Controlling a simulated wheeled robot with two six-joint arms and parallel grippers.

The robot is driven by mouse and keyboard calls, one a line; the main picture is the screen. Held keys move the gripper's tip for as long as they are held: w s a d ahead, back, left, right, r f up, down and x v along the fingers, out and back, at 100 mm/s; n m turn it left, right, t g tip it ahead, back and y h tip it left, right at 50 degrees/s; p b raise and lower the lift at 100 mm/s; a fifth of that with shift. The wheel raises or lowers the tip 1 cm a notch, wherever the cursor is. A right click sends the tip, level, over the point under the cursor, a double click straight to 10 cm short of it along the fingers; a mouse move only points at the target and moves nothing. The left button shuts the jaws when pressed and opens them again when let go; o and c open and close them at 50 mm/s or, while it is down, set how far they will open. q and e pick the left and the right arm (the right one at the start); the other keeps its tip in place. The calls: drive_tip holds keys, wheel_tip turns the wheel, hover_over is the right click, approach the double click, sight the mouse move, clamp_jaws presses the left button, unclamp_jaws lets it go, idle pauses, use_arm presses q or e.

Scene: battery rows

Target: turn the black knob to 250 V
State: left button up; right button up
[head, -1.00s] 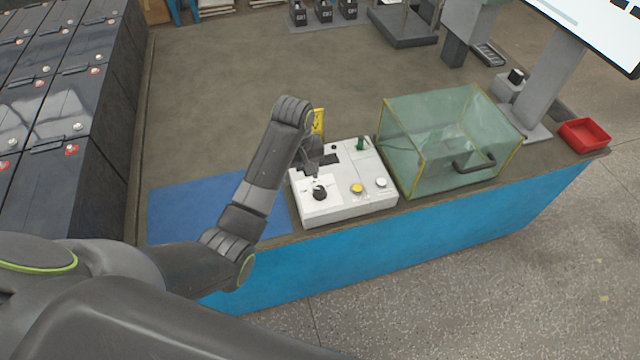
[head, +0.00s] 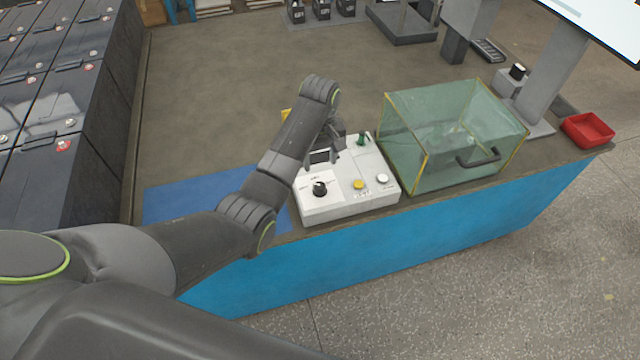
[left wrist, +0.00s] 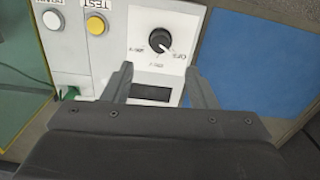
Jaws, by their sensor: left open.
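The black knob (head: 320,188) sits on the front left of a white tester box (head: 350,208) on the bench. In the left wrist view the knob (left wrist: 159,40) stands on a white dial plate with small labels around it. Its white pointer mark faces the lower right, toward the label that reads like OFF; the other labels are too small to read surely. My left gripper (head: 336,150) is above the box, behind the knob and apart from it. In the left wrist view the gripper (left wrist: 157,74) is open and empty, with the dark display between its fingers. My right gripper is not visible.
A yellow button (head: 358,185), a white button (head: 382,179) and a green part (head: 362,140) are on the box. A glass case (head: 450,140) stands close on the right. A blue mat (head: 190,198) lies left. Bench space behind is free.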

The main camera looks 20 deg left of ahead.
sight(320, 185)
use_arm(q)
wheel_tip(320, 185, down, 9)
drive_tip(key=shift+f, duration=0.15)
idle(0.4)
drive_tip(key=c, duration=1)
